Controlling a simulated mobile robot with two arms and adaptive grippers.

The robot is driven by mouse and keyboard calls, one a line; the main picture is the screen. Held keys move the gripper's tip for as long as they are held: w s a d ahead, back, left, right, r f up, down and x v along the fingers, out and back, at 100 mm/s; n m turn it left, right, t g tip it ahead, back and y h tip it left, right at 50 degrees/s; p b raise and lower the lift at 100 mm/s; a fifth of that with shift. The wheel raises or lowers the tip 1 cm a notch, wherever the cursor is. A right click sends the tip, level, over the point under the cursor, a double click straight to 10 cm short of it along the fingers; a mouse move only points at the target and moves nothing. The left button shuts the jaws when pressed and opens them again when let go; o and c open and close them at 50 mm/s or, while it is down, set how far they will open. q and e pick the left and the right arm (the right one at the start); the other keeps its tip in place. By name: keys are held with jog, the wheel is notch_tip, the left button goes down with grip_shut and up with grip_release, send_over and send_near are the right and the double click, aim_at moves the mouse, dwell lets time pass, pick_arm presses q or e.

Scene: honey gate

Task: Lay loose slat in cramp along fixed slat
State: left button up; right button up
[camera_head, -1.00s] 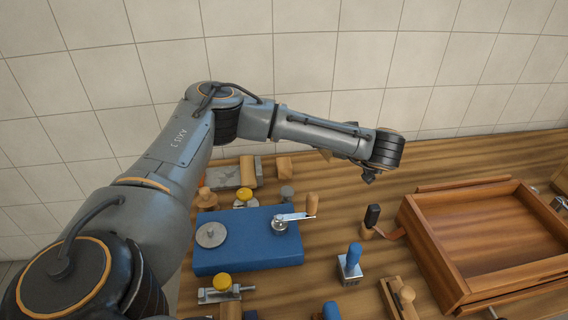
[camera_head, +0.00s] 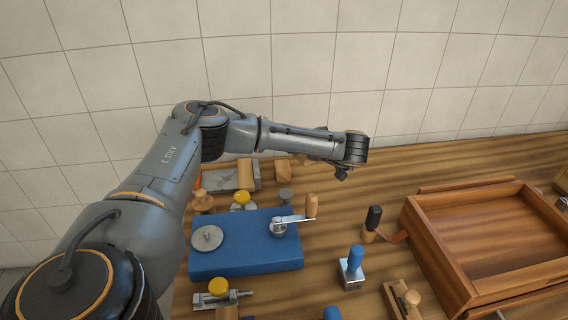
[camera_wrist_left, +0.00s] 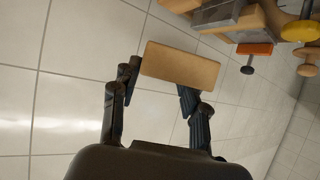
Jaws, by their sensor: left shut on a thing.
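The loose slat (camera_wrist_left: 180,65), a flat light wooden piece, is held between the two dark fingers of my left gripper (camera_wrist_left: 158,92) in the left wrist view. In the head view my left gripper is mostly hidden by its own wrist, above the back of the bench. A grey cramp (camera_head: 220,180) lies at the back left of the bench, with a wooden piece (camera_head: 245,174) at its right end, perhaps the fixed slat. The cramp also shows at the top of the left wrist view (camera_wrist_left: 217,15), apart from the held slat. My right gripper is not in view.
A blue board (camera_head: 240,262) with a crank lies in front of the cramp. A yellow-knobbed clamp (camera_head: 242,199), a wooden block (camera_head: 282,171) and a round wooden knob (camera_head: 203,201) are near the cramp. A wooden tray (camera_head: 425,235) stands at right. The tiled wall is close behind.

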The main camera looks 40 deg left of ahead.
pick_arm(q)
jog(key=b, duration=0.2)
send_over(284, 167)
jog(key=d, duration=0.1)
jog(key=f, duration=0.5)
jog(key=shift+s+d+f, duration=0.15)
jog(key=shift+d+f, duration=0.05)
jog(key=shift+a+f, duration=0.5)
jog(key=shift+f, duration=0.15)
jog(key=shift+a+f, duration=0.15)
jog(key=shift+f, duration=1.25)
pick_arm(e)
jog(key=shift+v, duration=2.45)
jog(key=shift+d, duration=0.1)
pick_arm(q)
jog(key=shift+f, duration=0.15)
jog(key=o, duration=1.2)
jog(key=shift+c, duration=0.2)
